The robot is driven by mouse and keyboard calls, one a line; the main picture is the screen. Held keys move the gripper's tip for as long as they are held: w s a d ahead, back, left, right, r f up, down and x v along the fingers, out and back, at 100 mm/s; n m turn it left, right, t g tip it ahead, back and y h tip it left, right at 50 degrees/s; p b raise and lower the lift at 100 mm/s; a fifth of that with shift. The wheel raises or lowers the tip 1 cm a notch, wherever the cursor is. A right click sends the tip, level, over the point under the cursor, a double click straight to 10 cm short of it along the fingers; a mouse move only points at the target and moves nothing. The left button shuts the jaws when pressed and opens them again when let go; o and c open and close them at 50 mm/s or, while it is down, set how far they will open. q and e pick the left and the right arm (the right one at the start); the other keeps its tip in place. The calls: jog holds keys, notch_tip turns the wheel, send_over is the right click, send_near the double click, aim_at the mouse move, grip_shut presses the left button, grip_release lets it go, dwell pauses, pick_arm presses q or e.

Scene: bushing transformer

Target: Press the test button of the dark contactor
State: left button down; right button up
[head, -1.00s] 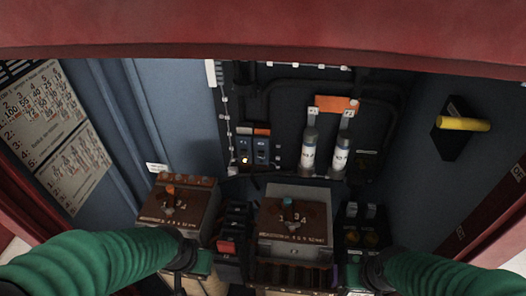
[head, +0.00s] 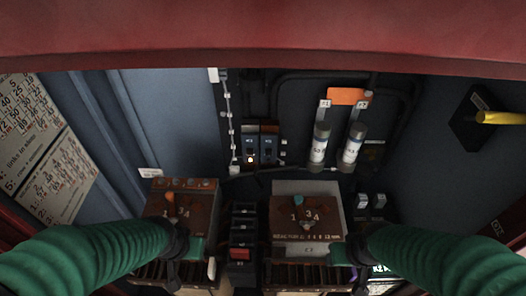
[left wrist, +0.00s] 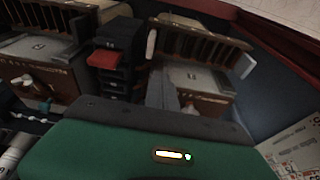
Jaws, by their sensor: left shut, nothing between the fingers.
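Two small blue-grey devices, which look like the contactors, sit side by side on the dark back panel in the head view. The left contactor (head: 249,142) shows a glowing amber lamp; the right contactor (head: 269,142) shows no lit lamp, and its test button is too small to make out. My left gripper (head: 186,270) is shut and empty, low in front of the left brown box, well below and left of the contactors. My right gripper (head: 350,262) is low at the right brown box; its fingers are not clear. In the left wrist view a green housing fills the foreground.
Brown-topped boxes stand left (head: 182,212) and right (head: 307,214), with a dark stack with a red part (head: 242,238) between them. Two white-banded cylinders (head: 319,146) stick out right of the contactors. A yellow handle (head: 500,118) is on the right wall. A red frame (head: 260,40) crosses the top.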

aim_at(269, 152)
pick_arm(q)
jog(key=w+d+r+m+t+h+p, duration=0.1)
jog(key=w+d+r+m+t+h, duration=0.1)
jog(key=w+d, duration=0.5)
jog(key=w+d+r+m+t+h+p, duration=0.1)
jog(key=w+d+r+m+t+h, duration=0.2)
jog(key=d, duration=0.9)
jog(key=w+r+t, duration=0.1)
jog(key=w+r, duration=0.2)
jog(key=w, duration=0.2)
jog(key=shift+w+d+m+h, duration=0.2)
jog(key=shift+d+m+h, duration=0.1)
jog(key=shift+m, duration=0.1)
jog(key=shift+a, duration=0.2)
jog(key=w+p, duration=0.2)
jog(key=w, duration=0.7)
jog(key=shift+p, duration=0.4)
jog(key=shift+s, duration=0.1)
